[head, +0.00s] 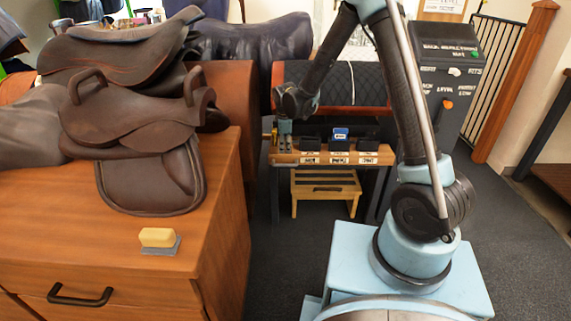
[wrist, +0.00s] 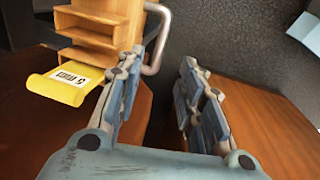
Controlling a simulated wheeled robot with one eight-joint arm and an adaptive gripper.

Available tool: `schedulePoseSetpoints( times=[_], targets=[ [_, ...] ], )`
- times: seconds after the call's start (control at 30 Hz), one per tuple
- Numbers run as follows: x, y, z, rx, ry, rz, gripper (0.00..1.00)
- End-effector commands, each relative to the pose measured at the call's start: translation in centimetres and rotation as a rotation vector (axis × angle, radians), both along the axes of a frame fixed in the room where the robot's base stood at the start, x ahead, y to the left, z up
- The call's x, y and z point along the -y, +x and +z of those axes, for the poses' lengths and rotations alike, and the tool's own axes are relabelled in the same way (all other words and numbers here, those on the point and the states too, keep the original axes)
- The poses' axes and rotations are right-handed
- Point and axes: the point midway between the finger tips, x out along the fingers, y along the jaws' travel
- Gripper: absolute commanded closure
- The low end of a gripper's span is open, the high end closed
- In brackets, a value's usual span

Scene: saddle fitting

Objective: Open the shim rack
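In the wrist view a wooden rack (wrist: 100,32) with stacked shelf slots stands at upper left. It appears to be the shim rack. A yellow piece (wrist: 62,88) with a white printed label juts out at its lower left. A bent metal handle (wrist: 158,42) curves out from its right side. My gripper (wrist: 163,75) is open, with nothing seen between its fingers. In the head view my gripper (head: 284,141) is at the left end of the low bench.
A large wooden cabinet (head: 70,240) with saddles (head: 140,120) and a yellow sponge (head: 157,237) is at left. A black sign panel (head: 445,75) stands at right.

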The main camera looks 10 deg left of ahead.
Motion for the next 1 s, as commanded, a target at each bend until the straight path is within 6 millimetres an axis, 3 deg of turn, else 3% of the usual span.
schedulePoseSetpoints(
  times=[0.6, 1.0],
  targets=[
    [-0.3, 1.5, -8.3, 0.0, 0.0, -0.001, 0.65],
    [-0.5, 1.9, -10.8, 0.0, 0.0, -0.001, 0.65]
  ],
)
